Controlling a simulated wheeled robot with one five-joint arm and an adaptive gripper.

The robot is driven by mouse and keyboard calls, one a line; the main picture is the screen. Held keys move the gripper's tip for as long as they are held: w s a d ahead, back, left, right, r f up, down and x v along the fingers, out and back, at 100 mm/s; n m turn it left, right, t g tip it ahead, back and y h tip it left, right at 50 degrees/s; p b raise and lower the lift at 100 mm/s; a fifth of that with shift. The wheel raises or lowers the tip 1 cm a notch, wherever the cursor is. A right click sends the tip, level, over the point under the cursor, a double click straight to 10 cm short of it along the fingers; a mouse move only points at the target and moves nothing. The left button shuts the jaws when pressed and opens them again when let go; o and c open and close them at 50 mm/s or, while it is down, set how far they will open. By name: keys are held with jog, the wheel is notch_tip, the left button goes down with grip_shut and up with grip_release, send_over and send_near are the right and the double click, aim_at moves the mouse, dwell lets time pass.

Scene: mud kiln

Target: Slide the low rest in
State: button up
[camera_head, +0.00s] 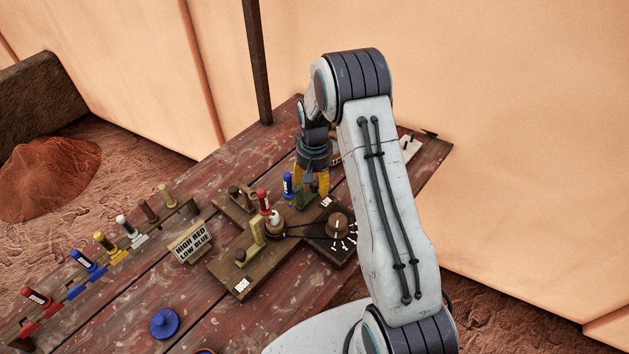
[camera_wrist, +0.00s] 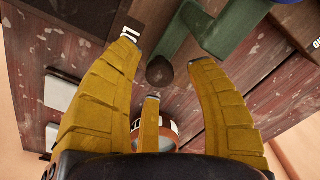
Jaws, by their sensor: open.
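A green rest (camera_head: 302,196) stands on the wooden fixture; it also shows at the top of the wrist view (camera_wrist: 232,28). A blue-handled tool (camera_head: 288,184) stands at the green rest. A taller beige rest (camera_head: 257,230) stands nearer, with a red-handled tool (camera_head: 264,201) at it. My gripper (camera_head: 314,190) points down over the green rest's end. Its yellow fingers are open, with the knob between and just beyond the tips (camera_wrist: 163,62); contact cannot be told. The knob is hidden in the head view.
A dial with a round knob (camera_head: 338,224) stands right of the rests. A sign (camera_head: 191,243) reads "HIGH RED LOW BLUE". A rack (camera_head: 108,250) of coloured-handled tools runs along the left. A blue lid-like object (camera_head: 164,323) lies in front. Table is clear between rack and sign.

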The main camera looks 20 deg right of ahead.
jog(key=shift+f, duration=0.3)
jog(key=shift+o, duration=0.2)
grip_shut()
